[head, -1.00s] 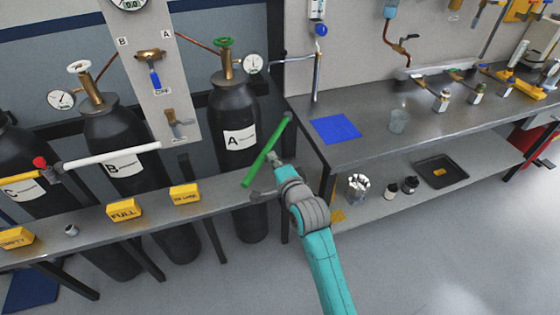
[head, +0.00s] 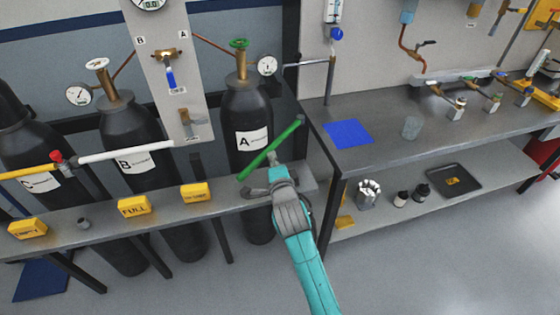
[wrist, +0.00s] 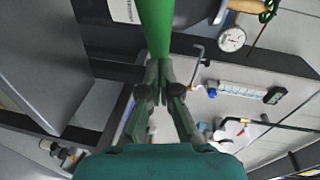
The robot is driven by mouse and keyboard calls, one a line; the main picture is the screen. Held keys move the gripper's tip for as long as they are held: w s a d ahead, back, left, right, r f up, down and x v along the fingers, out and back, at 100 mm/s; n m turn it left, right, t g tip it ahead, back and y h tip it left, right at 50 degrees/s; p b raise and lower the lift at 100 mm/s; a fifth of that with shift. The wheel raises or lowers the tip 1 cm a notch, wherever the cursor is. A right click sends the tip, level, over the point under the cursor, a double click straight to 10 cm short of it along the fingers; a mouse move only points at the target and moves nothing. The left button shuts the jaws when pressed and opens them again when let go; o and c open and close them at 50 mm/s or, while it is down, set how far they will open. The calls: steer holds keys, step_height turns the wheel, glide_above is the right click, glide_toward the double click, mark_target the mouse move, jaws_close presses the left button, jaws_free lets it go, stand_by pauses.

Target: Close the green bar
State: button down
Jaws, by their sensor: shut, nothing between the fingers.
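The green bar (head: 262,156) slants across the front of black cylinder A (head: 247,112), upper end at right, lower end at left. It also shows in the wrist view (wrist: 155,22), running away from the fingertips. My gripper (head: 276,160) is at the bar's near side, in front of cylinder A. In the wrist view my gripper's fingers (wrist: 160,70) are together, with their tips at or against the bar's near side. The bar is not between them. The exact contact is hard to see.
A white bar (head: 125,150) crosses cylinder B (head: 130,128); a yellow bar (head: 28,173) lies left of it. A grey shelf (head: 110,224) with yellow blocks (head: 134,206) runs below. A steel workbench (head: 385,148) stands to the right. Open floor (head: 420,260) lies in front.

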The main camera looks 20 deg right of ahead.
steer(key=w+a, duration=0.7)
steer(key=w, duration=0.6)
steer(key=shift+w+a, duration=0.15)
steer(key=shift+r, duration=0.25)
